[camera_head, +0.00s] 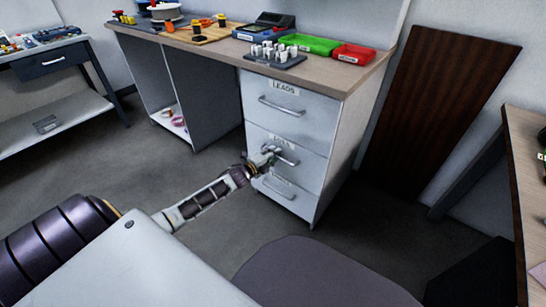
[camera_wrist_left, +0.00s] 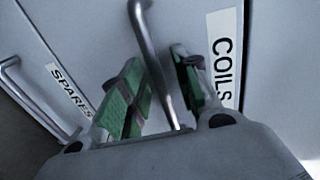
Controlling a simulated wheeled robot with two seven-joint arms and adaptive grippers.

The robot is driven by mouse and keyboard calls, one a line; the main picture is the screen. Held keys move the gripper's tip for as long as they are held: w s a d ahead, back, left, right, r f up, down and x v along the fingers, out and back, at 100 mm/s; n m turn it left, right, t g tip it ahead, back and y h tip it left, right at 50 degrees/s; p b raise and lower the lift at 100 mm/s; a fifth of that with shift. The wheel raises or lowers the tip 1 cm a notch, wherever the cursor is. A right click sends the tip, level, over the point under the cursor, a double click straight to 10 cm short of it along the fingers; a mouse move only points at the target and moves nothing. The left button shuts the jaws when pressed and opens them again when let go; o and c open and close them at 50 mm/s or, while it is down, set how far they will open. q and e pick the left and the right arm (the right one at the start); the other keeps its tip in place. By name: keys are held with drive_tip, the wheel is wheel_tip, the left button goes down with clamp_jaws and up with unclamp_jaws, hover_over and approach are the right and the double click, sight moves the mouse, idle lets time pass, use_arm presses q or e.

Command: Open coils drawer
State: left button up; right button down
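The coils drawer (camera_head: 300,151) is the middle drawer of a grey three-drawer cabinet under the workbench, and it looks shut. Its COILS label (camera_wrist_left: 225,58) shows in the left wrist view. My left gripper (camera_head: 268,155) is at the coils drawer's handle (camera_head: 287,158). In the left wrist view the gripper's green-padded fingers (camera_wrist_left: 160,80) stand on either side of the bar handle (camera_wrist_left: 150,45), with gaps beside it, so the gripper looks open. The gripper hides part of the drawer front in the head view. My right gripper is not in view.
The LEADS drawer (camera_head: 290,107) is above and the SPARES drawer (camera_head: 284,193) below, both shut. The workbench (camera_head: 335,78) carries a green tray (camera_head: 311,44), a red tray (camera_head: 353,54) and tools. Open floor (camera_head: 385,235) lies right of the cabinet; a grey chair-like shape (camera_head: 320,275) is in front.

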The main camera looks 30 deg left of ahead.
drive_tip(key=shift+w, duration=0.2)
use_arm(q)
drive_tip(key=c, duration=0.7)
clamp_jaws()
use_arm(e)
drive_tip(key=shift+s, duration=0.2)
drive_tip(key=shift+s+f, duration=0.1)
